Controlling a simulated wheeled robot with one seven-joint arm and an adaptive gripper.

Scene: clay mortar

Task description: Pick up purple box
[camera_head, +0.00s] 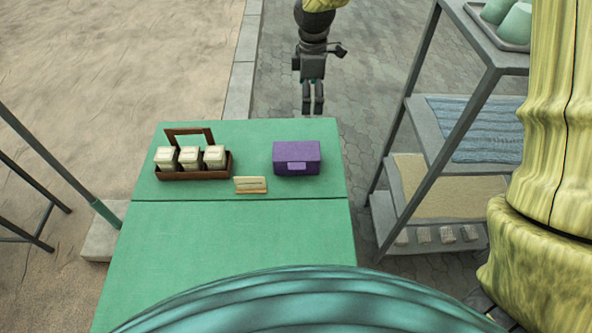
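The purple box (297,159) sits upright on the green table (230,235), on the right part of its far half. Its lid looks closed, and a lighter purple clasp shows on its front. My gripper (312,107) hangs pointing down beyond the far edge of the table, above and slightly right of the box in the picture. It is apart from the box. Its two dark fingers look close together with nothing seen between them, but how far they are open is too small to tell.
A brown wooden caddy (194,175) with three pale containers stands left of the box. A small cream card (251,185) stands between them, nearer the front. A grey metal shelf (408,140) stands right of the table. The table's near half is clear.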

